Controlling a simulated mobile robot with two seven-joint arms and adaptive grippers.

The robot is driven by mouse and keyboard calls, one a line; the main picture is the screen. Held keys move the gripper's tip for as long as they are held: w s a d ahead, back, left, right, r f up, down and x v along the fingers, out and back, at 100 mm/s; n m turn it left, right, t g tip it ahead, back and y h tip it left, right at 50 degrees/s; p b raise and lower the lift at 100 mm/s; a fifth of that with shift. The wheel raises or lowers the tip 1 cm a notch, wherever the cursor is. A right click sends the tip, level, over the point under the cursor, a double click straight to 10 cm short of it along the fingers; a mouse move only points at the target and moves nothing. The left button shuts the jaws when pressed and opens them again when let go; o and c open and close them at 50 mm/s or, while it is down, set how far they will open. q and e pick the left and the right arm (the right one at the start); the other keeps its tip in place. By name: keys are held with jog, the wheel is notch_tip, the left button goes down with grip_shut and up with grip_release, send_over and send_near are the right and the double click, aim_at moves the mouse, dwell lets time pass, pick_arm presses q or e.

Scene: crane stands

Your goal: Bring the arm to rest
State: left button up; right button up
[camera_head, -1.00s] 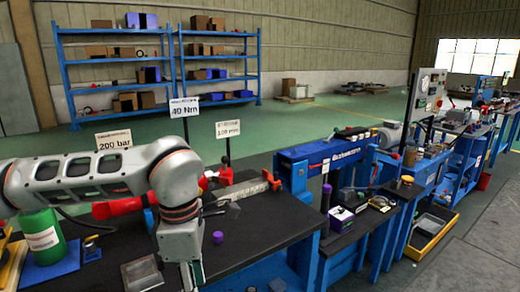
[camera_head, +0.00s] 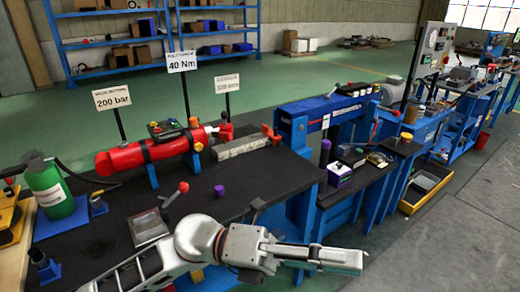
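My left arm (camera_head: 160,265) comes in from the bottom left, low along the front of the black workbench (camera_head: 110,235). Its wrist lies near the bottom middle. My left gripper (camera_head: 345,262) points right, seen from the side, past the bench's front right corner. I see nothing held in it, but the gap between its fingers cannot be made out. My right gripper is not in view.
A red cylinder (camera_head: 155,152) lies on blue supports on the bench. A green bottle (camera_head: 48,190) stands at the left. A lever with a red knob (camera_head: 175,195) and a purple knob (camera_head: 219,190) stand near my arm. Open floor (camera_head: 445,245) is at the right.

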pick_arm(q)
jog(key=w+a+f+n+t+h, duration=0.1)
jog(key=w+a+n+t+h, duration=0.15)
jog(key=w+n+t, duration=0.4)
jog(key=w+a+f+n+t+h, duration=0.1)
jog(key=w+a+n+t, duration=0.25)
jog(key=n+t, duration=0.6)
jog(key=w+a+f+n+t+y+p, duration=0.1)
jog(key=w+a+f+n+t+y, duration=0.4)
jog(key=a+f+n+t+y, duration=0.5)
jog(key=s+a+f+n+g+y, duration=0.25)
jog(key=f+n, duration=0.25)
jog(key=f, duration=0.3)
jog(key=s+a+f+n+g+y, duration=0.1)
jog(key=a+f+n+g+y, duration=0.1)
jog(key=a+f+n+y, duration=0.45)
jog(key=s+a+f+n+g, duration=0.1)
jog(key=s+a+f+g, duration=0.1)
jog(key=s+f, duration=0.4)
jog(key=s+a+f+n+g+y, duration=0.1)
jog(key=s+a+f, duration=0.4)
jog(key=f, duration=0.5)
jog(key=shift+s+f+n+g+p, duration=0.3)
jog(key=shift+s+f+n+g, duration=0.1)
jog(key=shift+s+n+g, duration=0.4)
